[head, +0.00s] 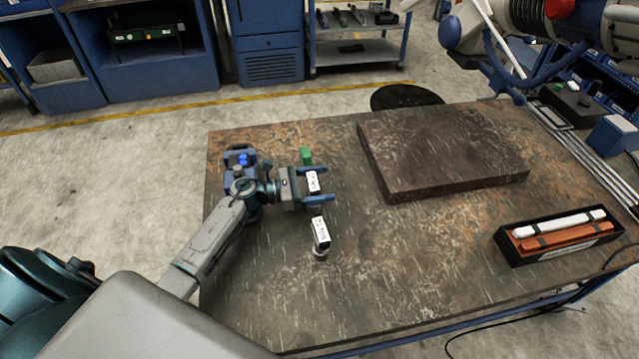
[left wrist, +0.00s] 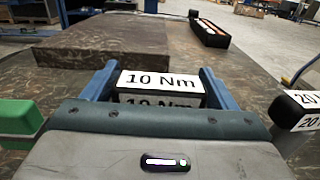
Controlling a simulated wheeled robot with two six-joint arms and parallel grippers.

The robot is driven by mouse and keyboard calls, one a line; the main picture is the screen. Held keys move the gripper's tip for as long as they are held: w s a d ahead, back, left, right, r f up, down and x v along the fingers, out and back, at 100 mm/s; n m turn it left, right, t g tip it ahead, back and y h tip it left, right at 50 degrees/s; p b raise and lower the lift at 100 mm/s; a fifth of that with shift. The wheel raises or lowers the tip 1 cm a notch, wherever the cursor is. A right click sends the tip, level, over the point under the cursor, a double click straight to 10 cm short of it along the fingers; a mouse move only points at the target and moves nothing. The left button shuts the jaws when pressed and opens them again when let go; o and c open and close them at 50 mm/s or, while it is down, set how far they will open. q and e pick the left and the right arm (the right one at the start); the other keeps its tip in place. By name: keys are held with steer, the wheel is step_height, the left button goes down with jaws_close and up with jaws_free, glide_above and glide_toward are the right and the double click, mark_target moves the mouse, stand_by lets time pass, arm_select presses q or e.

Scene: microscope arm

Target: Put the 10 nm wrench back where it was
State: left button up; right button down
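The 10 Nm wrench (head: 313,181) shows mainly as a dark block with a white label. Its label (left wrist: 160,80) reads clearly in the left wrist view. My left gripper (head: 318,184) has its two blue fingers on either side of this block, close against it. They look shut on it; they also show in the left wrist view (left wrist: 160,88). The rest of the wrench is hidden, and I cannot tell whether it touches the table. A 20 Nm wrench (head: 320,232) is just below the gripper in the head view. A green block (head: 305,156) is just above. My right gripper is not in view.
The worn metal table (head: 270,290) carries a thick dark slab (head: 440,150) right of the gripper. A black case (head: 560,236) with a white and an orange bar lies at the right edge. A microscope arm (head: 530,30) hangs at the upper right. The table front is clear.

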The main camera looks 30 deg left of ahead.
arm_select(q)
steer(key=shift+o, duration=1.1)
steer(key=shift+r, duration=0.2)
steer(key=b+v, duration=0.5)
steer(key=v, duration=0.7)
